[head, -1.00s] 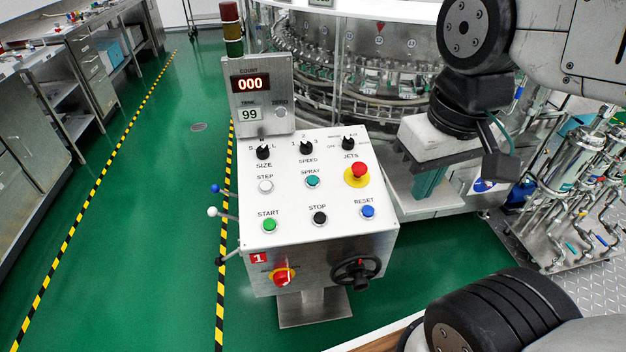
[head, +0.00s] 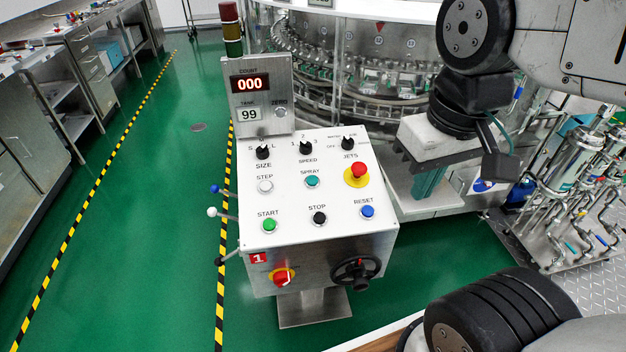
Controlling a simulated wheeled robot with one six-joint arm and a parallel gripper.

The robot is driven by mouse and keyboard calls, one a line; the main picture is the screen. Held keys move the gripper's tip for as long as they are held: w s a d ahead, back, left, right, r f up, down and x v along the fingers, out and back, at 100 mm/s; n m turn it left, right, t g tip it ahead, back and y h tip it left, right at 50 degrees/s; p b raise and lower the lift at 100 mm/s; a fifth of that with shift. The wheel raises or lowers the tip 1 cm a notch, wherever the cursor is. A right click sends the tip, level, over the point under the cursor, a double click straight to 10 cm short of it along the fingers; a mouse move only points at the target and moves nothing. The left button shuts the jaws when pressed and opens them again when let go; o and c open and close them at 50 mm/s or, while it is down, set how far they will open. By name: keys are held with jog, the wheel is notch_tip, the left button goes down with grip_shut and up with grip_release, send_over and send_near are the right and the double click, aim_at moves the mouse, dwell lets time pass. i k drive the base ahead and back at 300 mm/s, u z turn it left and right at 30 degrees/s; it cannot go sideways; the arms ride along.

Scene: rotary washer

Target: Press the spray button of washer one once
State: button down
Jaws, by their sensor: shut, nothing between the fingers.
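The washer one control box (head: 335,240) stands on a post, with a red "1" label on its front. The display above reads COUNT 000 and TANK 99. My gripper (head: 425,190), a pale body with teal fingers, hangs to the right of the panel, apart from it. Its fingers are shut and empty. Nothing covers the SPRAY button.
Green START (head: 269,225), black STOP (head: 320,218) and blue RESET (head: 367,211) buttons line the panel's lower row. Levers stick out on its left; a black handwheel (head: 357,272) is in front. The rotary washer (head: 370,75) stands behind. Pipework is at right. Green floor lies open left.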

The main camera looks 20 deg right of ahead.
aim_at(312, 180)
jog(key=k, duration=1.3)
jog(key=u, duration=0.7)
jog(key=i, duration=1.3)
jog(key=z, duration=0.5)
